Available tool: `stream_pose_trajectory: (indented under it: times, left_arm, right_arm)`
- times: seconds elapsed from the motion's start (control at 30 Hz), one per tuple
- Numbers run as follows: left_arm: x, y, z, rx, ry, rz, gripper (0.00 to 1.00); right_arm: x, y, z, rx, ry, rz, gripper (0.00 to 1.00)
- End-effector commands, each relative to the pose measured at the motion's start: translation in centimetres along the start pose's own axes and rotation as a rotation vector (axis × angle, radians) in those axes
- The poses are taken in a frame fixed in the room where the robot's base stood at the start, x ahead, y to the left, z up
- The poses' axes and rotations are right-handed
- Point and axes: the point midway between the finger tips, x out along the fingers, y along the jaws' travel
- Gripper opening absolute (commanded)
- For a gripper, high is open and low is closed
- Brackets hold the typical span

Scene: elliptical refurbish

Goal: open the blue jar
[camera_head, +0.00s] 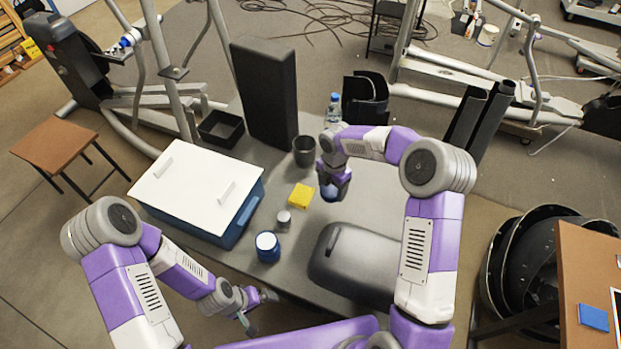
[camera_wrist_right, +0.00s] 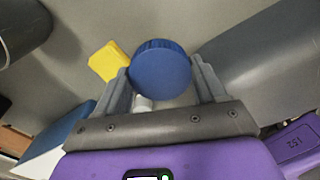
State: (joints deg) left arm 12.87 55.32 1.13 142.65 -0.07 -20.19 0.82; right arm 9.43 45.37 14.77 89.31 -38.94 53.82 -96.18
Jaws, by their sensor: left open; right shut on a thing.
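The blue jar (camera_head: 268,247) stands upright on the grey table, right of the white-lidded cooler. Its top shows a pale disc inside a blue rim, with no blue lid on it. My right gripper (camera_head: 333,190) is over the table, behind and to the right of the jar and apart from it. It is shut on a round blue lid with a ridged edge, which shows between its fingers in the right wrist view (camera_wrist_right: 160,70). My left gripper (camera_head: 258,308) is open and empty at the table's near edge, in front of the jar.
A small grey jar (camera_head: 283,218) and a yellow sponge (camera_head: 301,196) lie near the blue jar. The blue cooler (camera_head: 240,222) stands left, a long dark rounded case (camera_head: 352,262) right. A dark cup (camera_head: 304,151), water bottle (camera_head: 334,108) and tall black block (camera_head: 266,92) stand behind.

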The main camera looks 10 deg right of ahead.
Motion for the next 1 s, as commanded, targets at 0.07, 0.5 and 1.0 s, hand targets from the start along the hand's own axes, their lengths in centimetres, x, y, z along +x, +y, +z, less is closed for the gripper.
stream_pose_trajectory:
  times: [0.07, 0.5, 1.0]
  left_arm:
    - [0.3, -0.1, 0.1, 0.000, -0.002, 0.000, 1.00]
    - [1.4, -0.6, 0.0, 0.000, 0.000, 0.000, 1.00]
    - [2.0, -0.8, -0.1, 0.000, 0.000, 0.000, 1.00]
  right_arm:
    - [0.9, 0.0, 0.0, 0.000, 0.000, -0.001, 0.34]
    - [7.1, 0.0, 0.0, 0.001, 0.000, 0.000, 0.34]
    - [10.1, 0.0, 0.0, 0.002, -0.001, 0.001, 0.34]
